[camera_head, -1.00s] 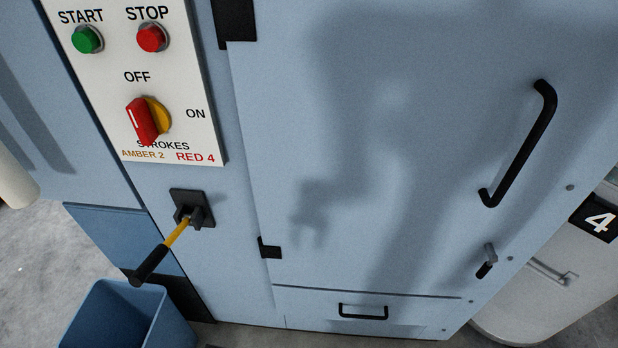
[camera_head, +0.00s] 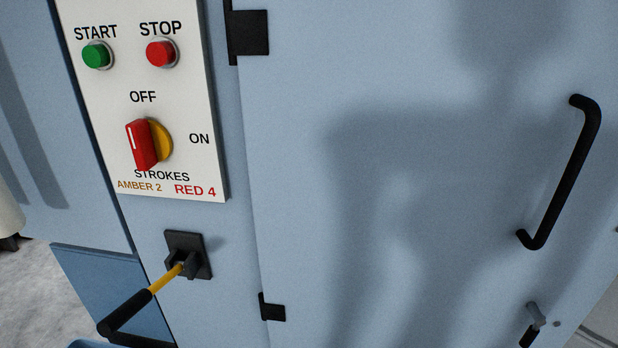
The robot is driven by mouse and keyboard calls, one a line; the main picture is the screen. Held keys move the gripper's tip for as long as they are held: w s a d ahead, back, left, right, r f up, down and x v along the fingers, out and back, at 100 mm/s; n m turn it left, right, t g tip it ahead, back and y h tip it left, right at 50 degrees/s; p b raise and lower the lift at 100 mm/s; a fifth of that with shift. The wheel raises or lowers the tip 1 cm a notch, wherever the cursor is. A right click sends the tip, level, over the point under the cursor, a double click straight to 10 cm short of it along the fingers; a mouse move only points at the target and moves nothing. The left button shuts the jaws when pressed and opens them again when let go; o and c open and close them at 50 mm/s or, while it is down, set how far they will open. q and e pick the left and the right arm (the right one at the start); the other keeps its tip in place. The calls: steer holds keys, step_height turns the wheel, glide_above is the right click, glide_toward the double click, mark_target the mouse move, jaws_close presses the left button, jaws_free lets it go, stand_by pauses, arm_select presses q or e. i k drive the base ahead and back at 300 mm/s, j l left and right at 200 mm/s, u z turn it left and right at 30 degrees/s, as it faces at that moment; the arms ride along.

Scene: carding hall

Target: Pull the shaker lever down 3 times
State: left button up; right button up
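The shaker lever (camera_head: 165,280) sticks out from a black bracket (camera_head: 188,256) on the light blue machine front, below the control panel. It has a yellow shaft and a black grip (camera_head: 126,312), and it slants down and to the left, toward me. Neither of my grippers is in view. A blurred shadow of my body falls on the machine door, and nothing is seen touching the lever.
The white control panel (camera_head: 205,100) carries a green START button (camera_head: 97,55), a red STOP button (camera_head: 160,53), a red-and-yellow switch (camera_head: 147,144) and the label "STROKES AMBER 2 RED 4". The door (camera_head: 400,60) has a black handle (camera_head: 562,178) and a small latch (camera_head: 533,322).

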mark_target(115, 319)
steer(key=u, duration=1.3)
